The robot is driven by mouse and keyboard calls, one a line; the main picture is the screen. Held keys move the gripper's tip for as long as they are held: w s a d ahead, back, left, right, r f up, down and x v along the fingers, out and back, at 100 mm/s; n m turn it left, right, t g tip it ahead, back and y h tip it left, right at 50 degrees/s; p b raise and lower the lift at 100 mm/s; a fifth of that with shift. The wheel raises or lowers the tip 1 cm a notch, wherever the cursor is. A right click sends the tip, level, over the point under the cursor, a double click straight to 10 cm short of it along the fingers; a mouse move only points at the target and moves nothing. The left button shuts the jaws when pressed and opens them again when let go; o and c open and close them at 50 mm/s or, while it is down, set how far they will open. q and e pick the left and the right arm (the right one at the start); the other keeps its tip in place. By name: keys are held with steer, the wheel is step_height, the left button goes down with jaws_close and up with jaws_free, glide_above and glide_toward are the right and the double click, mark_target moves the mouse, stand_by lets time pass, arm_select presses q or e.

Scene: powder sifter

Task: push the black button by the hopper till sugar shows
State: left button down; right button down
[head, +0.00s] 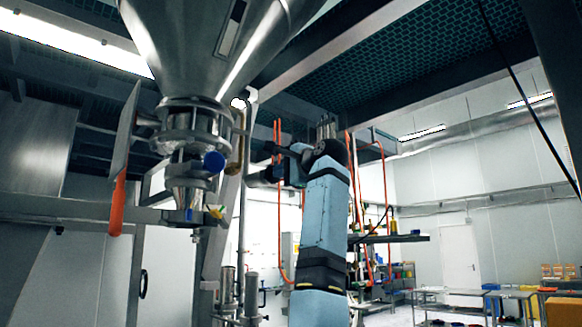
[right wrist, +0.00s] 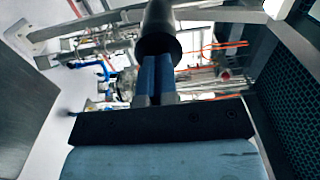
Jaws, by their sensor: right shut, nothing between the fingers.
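The steel hopper (head: 205,50) fills the top left of the head view, with a clamped valve section (head: 193,125) and a blue round cap (head: 214,161) beneath it. My right arm rises in the middle, and its right gripper (head: 262,177) points left toward the hopper outlet. In the right wrist view the right gripper's two blue fingers (right wrist: 157,72) are shut together and empty. Their tips are at a dark round-ended cylinder (right wrist: 158,45); I cannot tell whether they touch it or whether it is the black button. No sugar is visible. My left gripper is out of view.
A flat metal paddle with an orange handle (head: 117,206) hangs left of the valve. A brass-coloured bent pipe (head: 236,158) stands between valve and gripper. Orange hoses (head: 281,240) hang behind my arm. Steel beams run overhead; tables (head: 455,291) stand far right.

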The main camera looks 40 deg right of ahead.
steer(key=shift+w, duration=0.1)
steer(key=shift+w, duration=0.1)
steer(key=shift+w+r+p, duration=0.1)
steer(key=shift+w+p, duration=0.85)
